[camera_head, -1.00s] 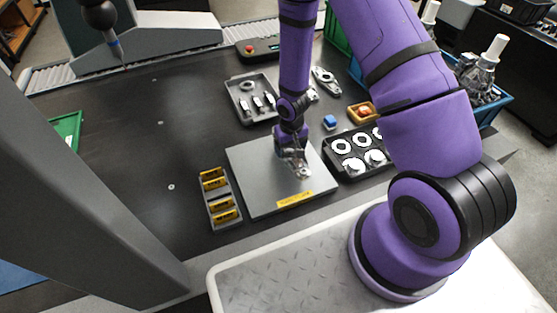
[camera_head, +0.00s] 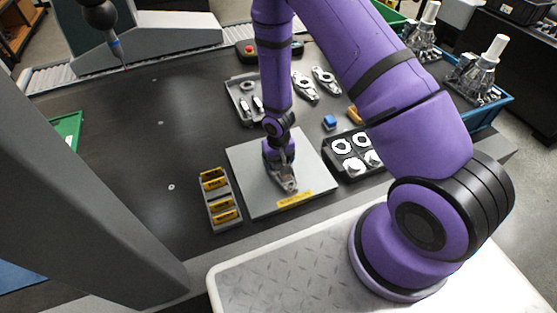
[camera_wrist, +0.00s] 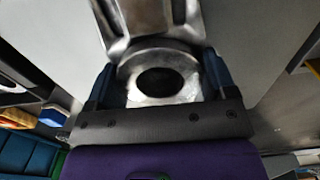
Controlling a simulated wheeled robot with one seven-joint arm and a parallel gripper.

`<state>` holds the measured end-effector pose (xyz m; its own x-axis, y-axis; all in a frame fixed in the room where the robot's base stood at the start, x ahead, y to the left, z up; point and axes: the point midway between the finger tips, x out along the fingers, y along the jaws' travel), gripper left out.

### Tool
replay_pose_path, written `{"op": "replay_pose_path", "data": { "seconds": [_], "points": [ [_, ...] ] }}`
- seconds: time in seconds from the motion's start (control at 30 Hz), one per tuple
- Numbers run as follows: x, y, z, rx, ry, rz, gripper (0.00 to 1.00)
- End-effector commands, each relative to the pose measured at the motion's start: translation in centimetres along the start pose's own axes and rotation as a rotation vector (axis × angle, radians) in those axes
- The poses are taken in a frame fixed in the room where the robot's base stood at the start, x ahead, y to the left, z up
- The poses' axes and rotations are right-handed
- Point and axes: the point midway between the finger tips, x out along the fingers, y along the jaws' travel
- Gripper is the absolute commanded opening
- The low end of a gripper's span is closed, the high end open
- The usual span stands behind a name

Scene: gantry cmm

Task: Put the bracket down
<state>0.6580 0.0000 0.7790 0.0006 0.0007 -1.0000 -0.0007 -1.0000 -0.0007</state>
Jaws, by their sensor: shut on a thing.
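The bracket (camera_head: 287,181) is a grey metal part held at the end of my arm, over the front half of the grey plate (camera_head: 245,190) with a yellow label. In the wrist view the bracket (camera_wrist: 160,58) shows a round ring end with a dark hole between my two fingers. My gripper (camera_wrist: 158,88) is shut on that ring end. In the head view my gripper (camera_head: 280,158) points down at the plate. I cannot tell whether the bracket touches the plate.
A narrow grey holder (camera_head: 220,199) with yellow-labelled slots stands left of the plate. A black tray (camera_head: 345,165) of white round parts stands to its right. Behind are a grey tray (camera_head: 240,98), a blue block (camera_head: 330,122) and two loose brackets (camera_head: 305,88).

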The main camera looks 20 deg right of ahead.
Motion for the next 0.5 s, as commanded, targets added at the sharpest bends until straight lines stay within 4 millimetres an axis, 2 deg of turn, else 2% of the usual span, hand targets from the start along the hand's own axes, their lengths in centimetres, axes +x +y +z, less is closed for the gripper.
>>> {"op": "replay_pose_path", "data": {
  "seconds": [0.17, 0.2, 0.27, 0.5],
  "points": [
    [0.26, 0.00, 0.01, 0.000, 0.000, 0.000, 0.36],
    [0.27, 0.00, 0.02, -0.001, -0.001, 0.000, 0.85],
    [0.25, 0.00, 0.03, -0.001, -0.001, 0.000, 0.98],
    [0.19, 0.00, 0.02, -0.001, 0.000, 0.000, 1.00]
  ]
}}
